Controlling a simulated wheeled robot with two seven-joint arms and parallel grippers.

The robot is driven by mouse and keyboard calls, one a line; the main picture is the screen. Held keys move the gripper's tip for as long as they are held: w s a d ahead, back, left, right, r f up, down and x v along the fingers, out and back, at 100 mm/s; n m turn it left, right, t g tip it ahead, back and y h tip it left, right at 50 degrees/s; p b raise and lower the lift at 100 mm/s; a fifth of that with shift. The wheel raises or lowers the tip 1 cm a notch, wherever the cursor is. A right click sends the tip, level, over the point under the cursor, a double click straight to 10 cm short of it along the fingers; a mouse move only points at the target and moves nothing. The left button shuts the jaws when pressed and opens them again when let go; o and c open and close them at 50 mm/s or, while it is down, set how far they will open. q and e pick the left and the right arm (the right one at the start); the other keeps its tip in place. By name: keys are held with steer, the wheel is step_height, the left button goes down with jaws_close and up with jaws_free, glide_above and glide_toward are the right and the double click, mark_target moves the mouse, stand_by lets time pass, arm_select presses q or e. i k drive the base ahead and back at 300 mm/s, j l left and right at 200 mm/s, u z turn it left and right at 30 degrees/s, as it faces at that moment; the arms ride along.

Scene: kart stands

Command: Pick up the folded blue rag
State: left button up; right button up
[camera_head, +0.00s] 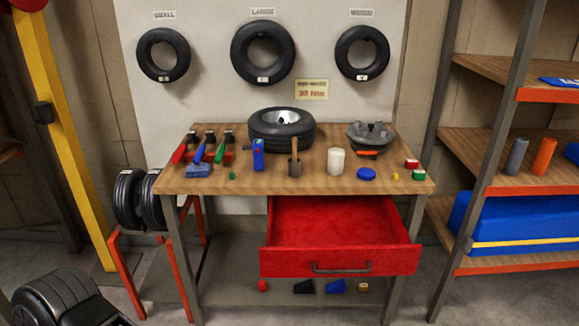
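A small flat blue piece that looks like the folded blue rag (199,170) lies on the wooden workbench (225,184), near its front left. It lies just in front of the tools with red, blue and green handles. Another small blue item (335,286) lies on the low shelf under the bench, and I cannot tell whether it is cloth. Neither of my grippers is in view.
A red drawer (340,262) stands open and empty below the bench top. A tyre (281,128), a blue box (258,154), a white cup (336,161) and a blue lid (366,174) stand on the bench. Shelves (500,190) stand at right.

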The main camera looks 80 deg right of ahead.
mark_target(200, 170)
steer(key=z, duration=2.2)
steer(key=i+j+z, duration=0.1)
steer(key=z, duration=1.1)
steer(key=i+j+z, duration=0.1)
steer(key=j+z, duration=0.25)
steer(key=j, duration=0.25)
steer(key=j+z, duration=0.4)
steer(key=j, duration=0.2)
steer(key=j+z, duration=0.35)
steer(key=j, duration=0.25)
steer(key=k+j, duration=0.1)
steer(key=j, duration=0.75)
steer(key=k+j+z, duration=0.1)
steer(key=j, duration=0.35)
steer(key=k, duration=0.05)
